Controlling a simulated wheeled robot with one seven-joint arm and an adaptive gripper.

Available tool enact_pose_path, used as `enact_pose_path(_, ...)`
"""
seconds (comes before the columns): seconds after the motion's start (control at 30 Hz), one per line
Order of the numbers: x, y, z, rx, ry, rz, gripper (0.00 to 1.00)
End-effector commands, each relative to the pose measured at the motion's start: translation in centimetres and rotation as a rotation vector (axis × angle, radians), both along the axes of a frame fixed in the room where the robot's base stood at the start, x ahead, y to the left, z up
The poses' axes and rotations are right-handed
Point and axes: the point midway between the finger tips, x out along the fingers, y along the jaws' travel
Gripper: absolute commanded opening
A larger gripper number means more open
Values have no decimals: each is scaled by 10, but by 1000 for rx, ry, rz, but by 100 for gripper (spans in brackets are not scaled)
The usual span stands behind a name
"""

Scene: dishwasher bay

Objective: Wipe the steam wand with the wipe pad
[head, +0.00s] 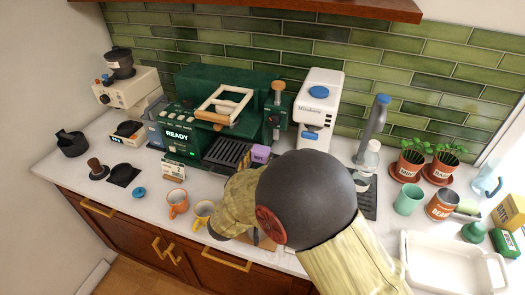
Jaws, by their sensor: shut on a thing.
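A small purple block with a label (260,153), which looks like the wipe pad, shows just above my arm, by the right end of the drip tray. My arm hides what is under it, so I cannot tell whether it is held or resting. The green espresso machine (190,115) stands at the back. A slim metal part with a wooden-coloured top (277,100) at its right side looks like the steam wand; its lower end is hard to make out.
A white basin (455,262) is at front right.

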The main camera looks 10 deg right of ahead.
Motion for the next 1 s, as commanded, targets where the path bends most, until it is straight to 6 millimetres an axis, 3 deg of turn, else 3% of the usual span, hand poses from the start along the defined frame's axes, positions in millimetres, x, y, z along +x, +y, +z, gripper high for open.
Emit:
enact_pose_path(0.6,42,-29,0,-1,-1,-1,24)
enact_pose_path(1.0,49,-33,0,0,0,0,24)
